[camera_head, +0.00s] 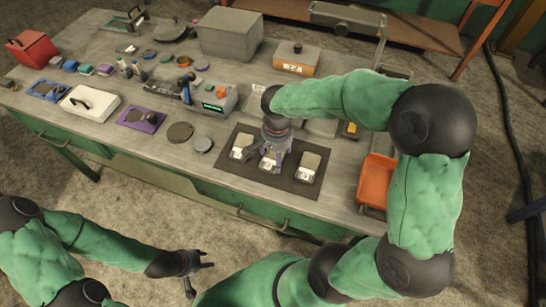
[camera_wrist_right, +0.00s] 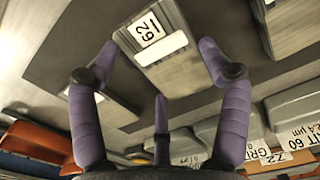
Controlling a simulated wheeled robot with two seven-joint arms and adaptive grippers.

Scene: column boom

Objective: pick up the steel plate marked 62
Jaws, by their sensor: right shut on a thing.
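The steel plate marked 62 (camera_wrist_right: 178,72) is a grey block with a white label, seen in the right wrist view between purple fingers. My right gripper (camera_wrist_right: 158,60) is shut on it. In the head view the right gripper (camera_head: 273,150) points down over the middle of three plates on a dark mat (camera_head: 228,166), partly hiding it. I cannot tell whether the plate touches the mat. Another plate stands on each side, the left plate (camera_head: 241,146) and the right plate (camera_head: 310,166). My left gripper (camera_head: 197,278) is open and empty, away from the bench front.
An orange tray (camera_head: 376,180) sits at the bench's right end. A grey instrument with a display (camera_head: 212,106), round discs (camera_head: 180,132), a purple tray (camera_head: 142,118) and a white case (camera_head: 90,103) stand left of the mat. A large grey box (camera_head: 230,35) and an orange-fronted box (camera_head: 292,60) stand behind.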

